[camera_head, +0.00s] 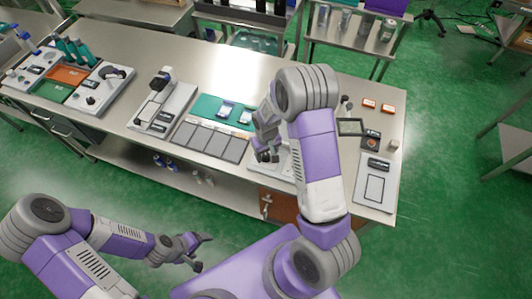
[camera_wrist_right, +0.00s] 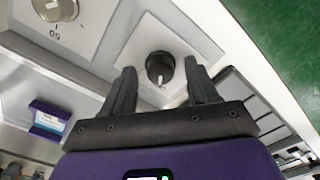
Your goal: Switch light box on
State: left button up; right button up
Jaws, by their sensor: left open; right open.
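A dark round knob (camera_wrist_right: 160,68) with a light pointer mark sits on a square white plate (camera_wrist_right: 140,45) in the right wrist view. My right gripper (camera_wrist_right: 159,74) is open, with the knob showing between its fingertips; contact cannot be told. In the head view my right gripper (camera_head: 265,152) is over a white unit (camera_head: 284,165) at the table's front edge, partly hidden by my arm. A flat white panel with a dark rectangular outline (camera_head: 375,188) lies at the right end; I cannot tell which unit is the light box. My left gripper (camera_head: 196,250) is open and empty, in front of the table.
A second, silver knob (camera_wrist_right: 55,8) with marks beside it shows top left in the right wrist view. Grey tiles (camera_head: 210,141) and a green mat (camera_head: 215,108) lie left of my right gripper. The table's back middle is clear.

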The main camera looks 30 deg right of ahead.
jog(key=shift+f, duration=0.2)
jog(key=shift+c, duration=0.2)
jog(key=c, duration=1)
